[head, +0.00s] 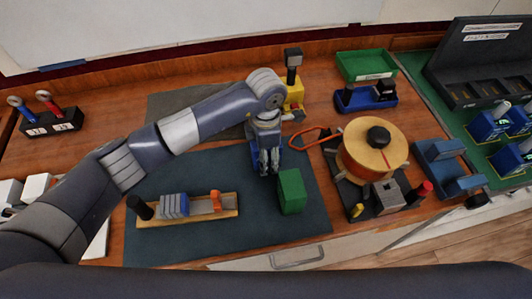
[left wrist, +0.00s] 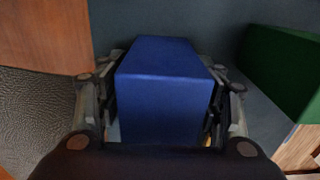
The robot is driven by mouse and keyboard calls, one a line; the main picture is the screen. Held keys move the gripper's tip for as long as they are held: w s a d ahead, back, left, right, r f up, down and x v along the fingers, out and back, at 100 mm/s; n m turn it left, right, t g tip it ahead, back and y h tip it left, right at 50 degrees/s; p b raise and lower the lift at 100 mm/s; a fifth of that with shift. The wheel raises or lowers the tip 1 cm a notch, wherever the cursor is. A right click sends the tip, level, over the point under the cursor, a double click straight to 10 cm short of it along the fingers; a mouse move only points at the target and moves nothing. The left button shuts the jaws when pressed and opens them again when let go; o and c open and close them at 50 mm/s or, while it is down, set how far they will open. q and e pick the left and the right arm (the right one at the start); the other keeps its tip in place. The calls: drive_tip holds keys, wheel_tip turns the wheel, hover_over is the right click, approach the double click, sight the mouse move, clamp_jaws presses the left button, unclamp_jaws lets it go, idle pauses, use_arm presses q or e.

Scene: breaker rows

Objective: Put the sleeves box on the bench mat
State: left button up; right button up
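My left gripper (head: 268,162) has its fingers against both sides of a blue box (left wrist: 165,85), which fills the middle of the left wrist view. In the head view the fingers mostly hide this box. The gripper points down over the far right part of the dark blue-grey bench mat (head: 240,215); I cannot tell whether the box touches the mat. A green box (head: 291,192) stands on the mat just right of and nearer than the gripper, and also shows in the left wrist view (left wrist: 285,70). No label for sleeves is readable. My right gripper is not in view.
A wooden rail (head: 190,210) with breaker blocks lies on the mat's near left. A large spool (head: 372,152) stands right of the mat. A yellow-based device (head: 294,85) and green tray (head: 366,65) are behind. The mat's middle is clear.

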use_arm(q)
drive_tip(key=shift+r, duration=0.35)
wheel_tip(320, 180, up, 11)
drive_tip(key=b, duration=0.3)
drive_tip(key=shift+f, duration=0.2)
drive_tip(key=shift+r+b, duration=0.3)
drive_tip(key=shift+r, duration=0.25)
